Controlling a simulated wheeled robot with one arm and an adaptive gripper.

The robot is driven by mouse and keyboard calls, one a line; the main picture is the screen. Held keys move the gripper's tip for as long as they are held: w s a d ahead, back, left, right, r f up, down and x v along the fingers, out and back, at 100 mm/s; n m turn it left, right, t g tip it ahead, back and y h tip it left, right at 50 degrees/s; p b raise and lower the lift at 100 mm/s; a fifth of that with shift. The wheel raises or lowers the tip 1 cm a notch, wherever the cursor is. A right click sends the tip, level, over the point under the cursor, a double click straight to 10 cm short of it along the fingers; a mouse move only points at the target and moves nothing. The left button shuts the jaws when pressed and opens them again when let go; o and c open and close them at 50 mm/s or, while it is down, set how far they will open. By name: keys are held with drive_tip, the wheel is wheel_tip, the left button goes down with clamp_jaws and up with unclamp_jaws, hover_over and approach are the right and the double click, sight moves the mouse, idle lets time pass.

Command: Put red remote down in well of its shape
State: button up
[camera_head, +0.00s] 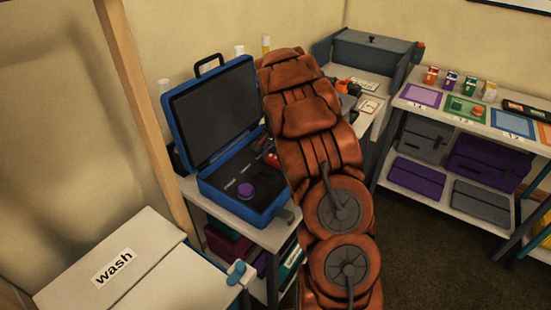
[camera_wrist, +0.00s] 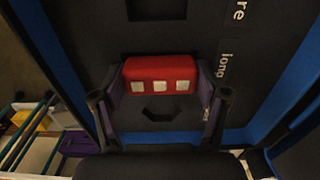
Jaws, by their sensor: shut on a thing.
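The red remote (camera_wrist: 159,75), a red block with three pale square buttons, is in the wrist view. My gripper (camera_wrist: 160,88) is shut on it, one finger at each end. The remote is over the dark foam of the blue case (camera_wrist: 62,58); I cannot tell whether it touches the foam. A rectangular well (camera_wrist: 156,10) lies beyond it, and an angular, hexagon-like well (camera_wrist: 161,113) lies on the near side. Foam directly under the remote is hidden. In the head view the open blue case (camera_head: 222,192) stands on a shelf, partly covered by my arm.
A purple round object (camera_head: 246,190) sits in the case's foam. The case lid (camera_head: 213,112) stands open behind. A white box marked "wash" (camera_head: 130,262) is at front left. A grey bin (camera_head: 365,55) and a shelf with coloured mats (camera_head: 420,95) are at right.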

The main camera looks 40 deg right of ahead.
drive_tip(key=shift+f, duration=0.5)
drive_tip(key=o, duration=1.3)
drive_tip(key=shift+c, duration=0.2)
